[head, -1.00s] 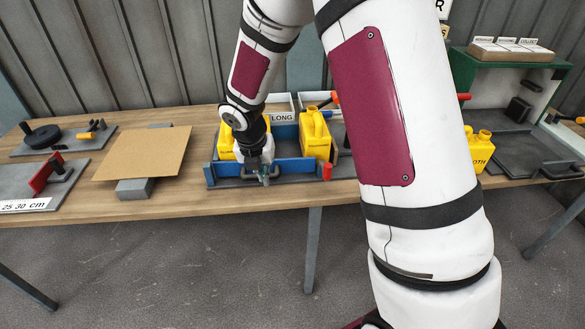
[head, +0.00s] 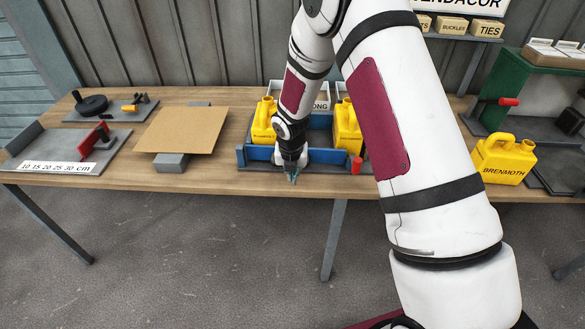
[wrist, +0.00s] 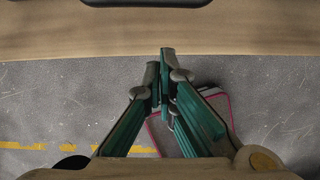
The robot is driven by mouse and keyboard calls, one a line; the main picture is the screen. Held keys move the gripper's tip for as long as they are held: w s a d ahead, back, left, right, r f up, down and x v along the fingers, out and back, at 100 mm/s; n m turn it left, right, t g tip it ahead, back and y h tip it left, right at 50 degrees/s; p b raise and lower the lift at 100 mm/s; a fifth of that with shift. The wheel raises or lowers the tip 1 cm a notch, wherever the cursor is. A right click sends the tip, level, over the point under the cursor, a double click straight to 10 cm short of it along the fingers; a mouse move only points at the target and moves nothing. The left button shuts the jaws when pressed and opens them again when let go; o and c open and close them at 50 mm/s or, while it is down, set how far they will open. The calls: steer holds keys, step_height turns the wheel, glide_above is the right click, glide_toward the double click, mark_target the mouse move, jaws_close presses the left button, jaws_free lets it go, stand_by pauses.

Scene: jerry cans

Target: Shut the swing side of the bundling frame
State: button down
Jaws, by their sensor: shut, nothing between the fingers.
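The bundling frame is a blue-walled frame (head: 258,153) on the wooden table. Its blue front side runs across the near edge, partly hidden behind my wrist, and appears to stand along the front. I cannot tell whether it is fully closed. A red handle (head: 357,165) stands at its right front corner. A yellow jerry can (head: 263,128) is at the left inside the frame, and another yellow can (head: 347,130) is at the right. My gripper (head: 292,179) is in front of the blue side by the table edge. In the wrist view its fingers (wrist: 165,75) are shut and empty.
A cardboard sheet (head: 185,130) on a grey block lies left of the frame. A ruler board (head: 60,167) with a red clamp is farther left. A yellow BRENMOTH can (head: 503,161) stands at the right. Floor (wrist: 70,85) is open before the table edge.

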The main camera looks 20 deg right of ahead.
steer(key=shift+w+d+f, duration=0.1)
steer(key=shift+w+d, duration=0.15)
steer(key=shift+w, duration=0.5)
steer(key=shift+w+d+f, duration=0.1)
steer(key=shift+w+d, duration=0.15)
steer(key=shift+w, duration=0.45)
steer(key=shift+w, duration=0.1)
